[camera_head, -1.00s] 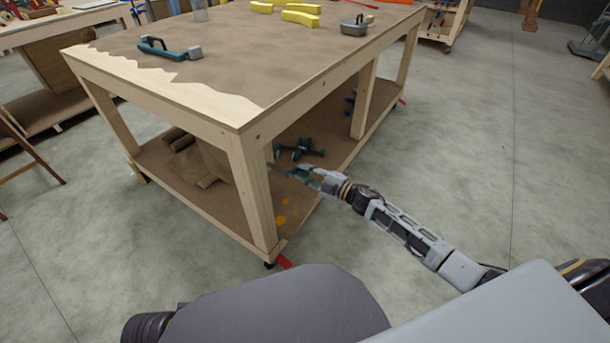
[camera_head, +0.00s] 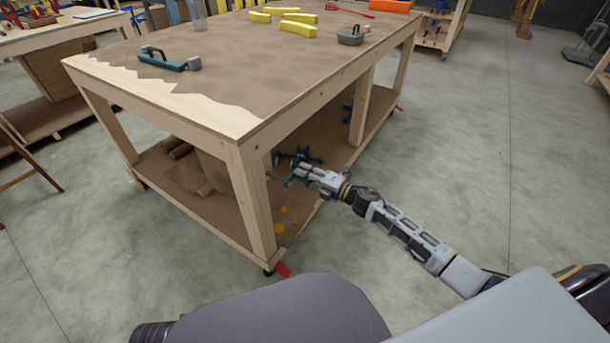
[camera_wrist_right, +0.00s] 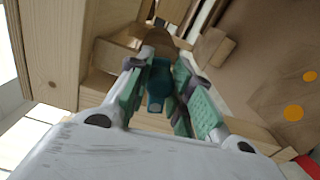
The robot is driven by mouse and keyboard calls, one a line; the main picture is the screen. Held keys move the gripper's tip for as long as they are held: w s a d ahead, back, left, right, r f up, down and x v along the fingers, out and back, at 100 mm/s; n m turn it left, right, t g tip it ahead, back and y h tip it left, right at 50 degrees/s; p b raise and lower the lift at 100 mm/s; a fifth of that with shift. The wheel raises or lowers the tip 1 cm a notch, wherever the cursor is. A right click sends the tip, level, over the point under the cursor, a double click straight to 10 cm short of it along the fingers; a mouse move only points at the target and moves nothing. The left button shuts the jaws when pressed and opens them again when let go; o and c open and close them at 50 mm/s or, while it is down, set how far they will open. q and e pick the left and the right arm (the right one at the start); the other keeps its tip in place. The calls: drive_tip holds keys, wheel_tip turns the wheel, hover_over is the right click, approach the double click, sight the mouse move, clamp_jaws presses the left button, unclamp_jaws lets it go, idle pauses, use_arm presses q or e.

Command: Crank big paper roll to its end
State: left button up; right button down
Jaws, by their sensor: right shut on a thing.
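The wooden workbench (camera_head: 165,98) has brown paper (camera_head: 225,75) with a torn edge over its top. Under it, on the lower shelf, a large brown rounded form (camera_head: 214,171), likely the big paper roll, is partly hidden by the front leg. A teal crank (camera_head: 301,157) shows beside that leg. My right gripper (camera_head: 302,174) reaches under the bench's right side. In the right wrist view, its green fingers (camera_wrist_right: 160,92) are shut on a teal crank handle (camera_wrist_right: 157,88). My left gripper is not in view.
The bench leg (camera_head: 252,195) stands close to the left of my right gripper. A teal-handled tool (camera_head: 168,62), yellow blocks (camera_head: 298,28) and a grey box (camera_head: 351,36) lie on top. The floor (camera_head: 490,150) at right is clear.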

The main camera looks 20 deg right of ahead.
drive_tip(key=shift+r, duration=0.15)
drive_tip(key=c, duration=1.2)
unclamp_jaws()
drive_tip(key=shift+c, duration=0.2)
drive_tip(key=shift+s, duration=0.1)
drive_tip(key=v, duration=1.2)
